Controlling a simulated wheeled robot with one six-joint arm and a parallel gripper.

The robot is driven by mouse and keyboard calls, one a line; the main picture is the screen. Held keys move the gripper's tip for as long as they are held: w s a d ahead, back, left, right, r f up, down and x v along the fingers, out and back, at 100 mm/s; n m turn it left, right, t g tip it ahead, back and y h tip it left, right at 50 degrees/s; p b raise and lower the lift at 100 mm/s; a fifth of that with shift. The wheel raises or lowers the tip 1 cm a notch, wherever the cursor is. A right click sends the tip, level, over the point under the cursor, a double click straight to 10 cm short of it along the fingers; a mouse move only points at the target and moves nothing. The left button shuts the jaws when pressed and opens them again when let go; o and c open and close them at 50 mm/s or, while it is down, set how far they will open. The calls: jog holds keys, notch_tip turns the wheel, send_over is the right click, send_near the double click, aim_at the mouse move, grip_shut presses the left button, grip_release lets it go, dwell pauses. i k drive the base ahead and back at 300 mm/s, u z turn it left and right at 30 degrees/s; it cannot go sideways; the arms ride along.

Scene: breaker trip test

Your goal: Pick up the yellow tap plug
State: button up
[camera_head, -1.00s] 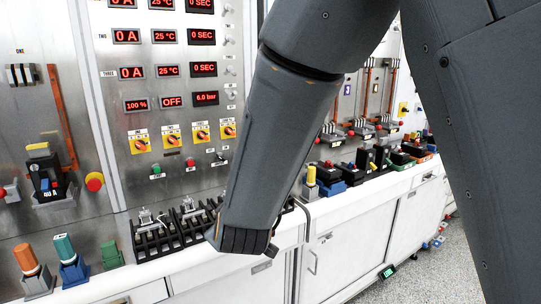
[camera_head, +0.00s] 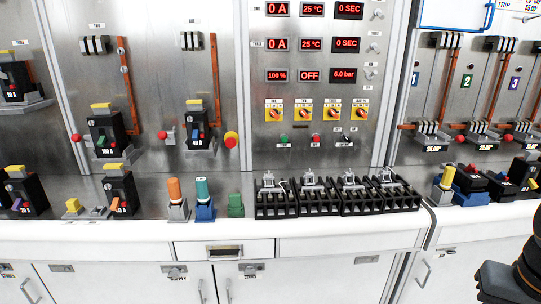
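A yellow cylindrical plug (camera_head: 447,176), which looks like the yellow tap plug, stands upright on the counter at the right. Its lower end is in or just behind a grey and blue block. Two similar plugs, one orange (camera_head: 174,190) and one teal (camera_head: 202,190), stand upright in a grey and a blue holder near the middle. A green holder (camera_head: 235,204) beside them has no plug in it. Only a dark part of my arm shows at the lower right corner, well below the yellow plug. My gripper's fingers are not in view.
Black terminal blocks (camera_head: 276,204) line the counter in the middle. Black breakers with yellow tops (camera_head: 122,187) stand at the left. Black devices with red buttons (camera_head: 471,178) crowd the yellow plug's right side. The white counter's front strip (camera_head: 300,244) is clear.

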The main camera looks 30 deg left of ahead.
aim_at(73, 205)
jog(key=u, duration=2.6)
